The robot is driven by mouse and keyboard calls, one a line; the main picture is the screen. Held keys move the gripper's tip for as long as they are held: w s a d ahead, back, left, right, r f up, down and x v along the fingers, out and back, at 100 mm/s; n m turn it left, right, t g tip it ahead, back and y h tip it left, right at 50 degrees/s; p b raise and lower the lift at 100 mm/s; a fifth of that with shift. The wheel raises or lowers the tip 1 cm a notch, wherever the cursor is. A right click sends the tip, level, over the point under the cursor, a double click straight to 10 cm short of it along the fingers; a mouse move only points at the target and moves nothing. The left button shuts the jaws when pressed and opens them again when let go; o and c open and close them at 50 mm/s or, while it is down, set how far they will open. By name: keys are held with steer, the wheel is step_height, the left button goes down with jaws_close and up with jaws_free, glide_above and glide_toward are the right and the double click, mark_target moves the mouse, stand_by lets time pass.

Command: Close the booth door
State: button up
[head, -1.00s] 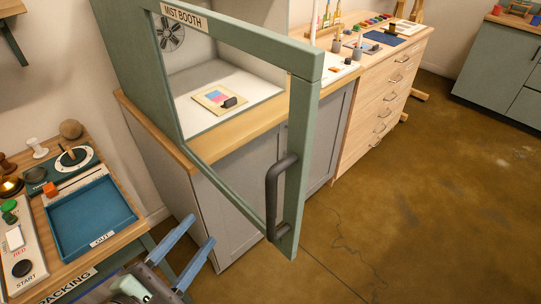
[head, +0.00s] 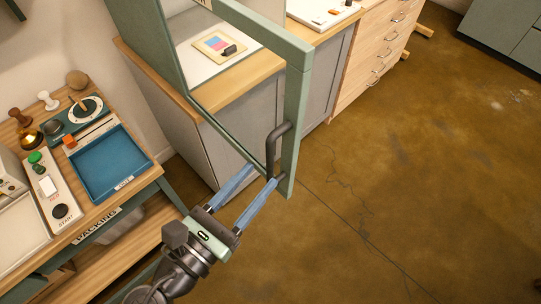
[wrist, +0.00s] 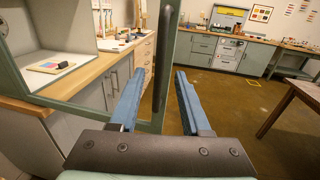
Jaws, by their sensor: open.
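The booth door (head: 297,108) is a green frame with a clear middle, and it stands swung open from the mist booth (head: 150,45). Its dark grey handle (head: 273,150) is a vertical bar near the door's free edge. My gripper (head: 262,176) is open, with its two blue fingers pointing at the lower end of the handle. In the wrist view the door's edge and dark handle (wrist: 162,65) show between the fingers (wrist: 155,90). I cannot tell whether the fingers touch the handle.
A card with coloured patches (head: 220,46) lies inside the booth. The packing table (head: 150,172) with a blue tray (head: 108,165) stands at the left. A wooden drawer unit (head: 375,50) stands behind the door. The brown floor at the right is clear.

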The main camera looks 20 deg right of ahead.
mark_target(268, 166)
steer(key=x, duration=0.5)
steer(key=shift+w+p, duration=0.1)
steer(key=shift+p, duration=0.2)
jaws_close()
stand_by(1.1)
